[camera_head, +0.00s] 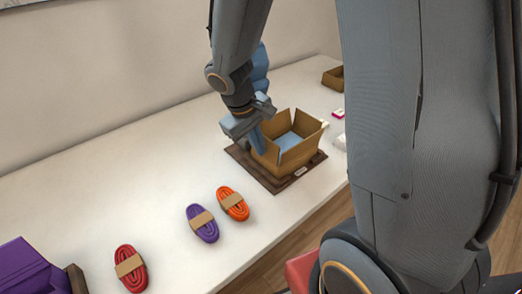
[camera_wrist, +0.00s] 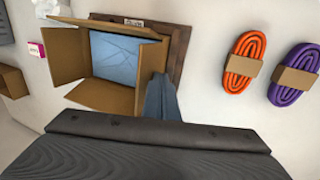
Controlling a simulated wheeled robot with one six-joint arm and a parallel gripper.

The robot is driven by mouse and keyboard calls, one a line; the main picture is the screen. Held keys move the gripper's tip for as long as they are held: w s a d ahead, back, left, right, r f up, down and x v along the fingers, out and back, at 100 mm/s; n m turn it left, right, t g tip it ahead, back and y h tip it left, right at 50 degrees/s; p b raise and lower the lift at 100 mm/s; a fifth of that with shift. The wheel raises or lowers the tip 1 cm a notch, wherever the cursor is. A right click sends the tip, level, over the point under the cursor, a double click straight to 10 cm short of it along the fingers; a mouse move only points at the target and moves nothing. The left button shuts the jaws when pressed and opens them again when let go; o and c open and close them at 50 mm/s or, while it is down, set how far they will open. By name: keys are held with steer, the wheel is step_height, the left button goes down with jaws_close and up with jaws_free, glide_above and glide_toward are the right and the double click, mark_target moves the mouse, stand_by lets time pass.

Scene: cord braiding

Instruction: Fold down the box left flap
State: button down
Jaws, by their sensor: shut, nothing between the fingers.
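The open brown cardboard box (camera_head: 275,160) stands on a dark brown board (camera_head: 283,182), with blue contents (camera_head: 289,143) inside. Its flaps stand up or lean outward. The left flap (camera_wrist: 151,68) shows on the right side of the box in the wrist view and is raised. My gripper (camera_head: 259,145) is shut and empty, pointing down at the left side of the box. In the wrist view the shut fingers (camera_wrist: 160,98) are right beside the left flap, near its lower end. I cannot tell whether they touch it. In the head view the fingers partly hide this flap.
Orange (camera_head: 233,204), purple (camera_head: 202,223) and red (camera_head: 131,268) cord bundles lie on the white table (camera_head: 90,193), left of the box. A small brown box (camera_head: 333,78) and a pink-and-white item (camera_head: 338,113) lie beyond it. The table left of the board is mostly clear.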

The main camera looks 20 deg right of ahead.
mark_target(270, 141)
steer(key=shift+w+d+r, duration=0.1)
steer(key=shift+d+r, duration=0.05)
steer(key=shift+d, duration=0.15)
steer(key=shift+w+d, duration=0.3)
steer(key=shift+d, duration=0.65)
steer(key=shift+w+d+f, duration=0.25)
steer(key=shift+d+f, duration=0.05)
steer(key=shift+d, duration=0.35)
steer(key=shift+w+d+f+b, duration=0.2)
steer(key=shift+d+f+b, duration=0.25)
steer(key=shift+d+f, duration=0.2)
steer(key=shift+f, duration=0.1)
